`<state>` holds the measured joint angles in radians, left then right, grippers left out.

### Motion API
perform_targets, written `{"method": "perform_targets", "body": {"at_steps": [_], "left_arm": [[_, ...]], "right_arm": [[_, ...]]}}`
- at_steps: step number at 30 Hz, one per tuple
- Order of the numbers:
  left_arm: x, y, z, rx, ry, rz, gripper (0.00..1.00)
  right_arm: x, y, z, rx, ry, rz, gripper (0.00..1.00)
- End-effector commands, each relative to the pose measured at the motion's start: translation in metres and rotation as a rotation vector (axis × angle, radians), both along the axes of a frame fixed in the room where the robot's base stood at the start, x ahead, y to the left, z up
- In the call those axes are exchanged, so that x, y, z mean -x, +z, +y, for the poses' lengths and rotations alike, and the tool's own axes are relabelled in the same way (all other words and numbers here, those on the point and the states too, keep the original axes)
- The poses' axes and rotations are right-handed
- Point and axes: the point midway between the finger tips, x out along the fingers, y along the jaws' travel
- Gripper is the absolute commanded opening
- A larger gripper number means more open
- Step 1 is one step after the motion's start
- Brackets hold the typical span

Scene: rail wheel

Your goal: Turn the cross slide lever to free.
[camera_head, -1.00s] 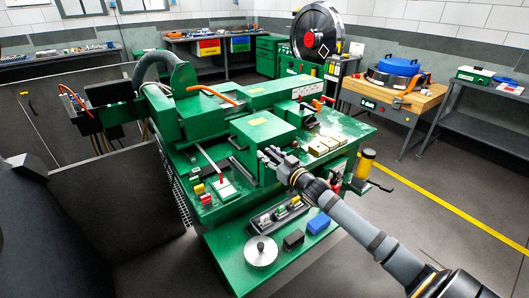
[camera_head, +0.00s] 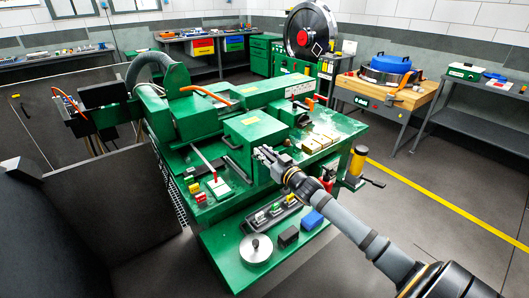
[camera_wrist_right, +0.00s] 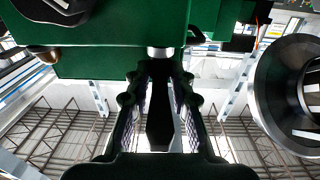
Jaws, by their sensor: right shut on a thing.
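The cross slide lever shows in the right wrist view as a dark tapered handle (camera_wrist_right: 159,118) below a silver hub (camera_wrist_right: 160,52) on the green machine body. My right gripper (camera_wrist_right: 159,82) has its two fingers on either side of this handle and is shut on it. My left gripper is not in view.
Blocks and a white plate (camera_head: 218,187) lie on the machine's front ledge. A yellow cylinder (camera_head: 357,160) stands right of my gripper. The floor at right is open.

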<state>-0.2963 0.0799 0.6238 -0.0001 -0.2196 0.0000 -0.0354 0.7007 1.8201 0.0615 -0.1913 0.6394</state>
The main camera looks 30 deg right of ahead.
Motion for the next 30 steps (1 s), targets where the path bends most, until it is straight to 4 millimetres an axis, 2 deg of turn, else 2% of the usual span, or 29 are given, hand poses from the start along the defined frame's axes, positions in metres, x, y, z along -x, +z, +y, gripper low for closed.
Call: {"method": "perform_targets", "body": {"at_steps": [4,9,21,30], "left_arm": [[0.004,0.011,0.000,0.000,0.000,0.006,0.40],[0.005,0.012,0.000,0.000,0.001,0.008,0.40],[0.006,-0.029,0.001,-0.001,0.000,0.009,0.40],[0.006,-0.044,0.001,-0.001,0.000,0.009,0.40]], "right_arm": [[0.000,0.001,0.001,-0.005,-0.053,0.004,0.00],[0.000,-0.001,0.003,-0.005,-0.134,0.002,0.00],[-0.002,-0.006,0.009,-0.008,-0.378,0.000,0.00],[-0.002,-0.003,0.010,-0.004,-0.480,0.003,0.00]]}}
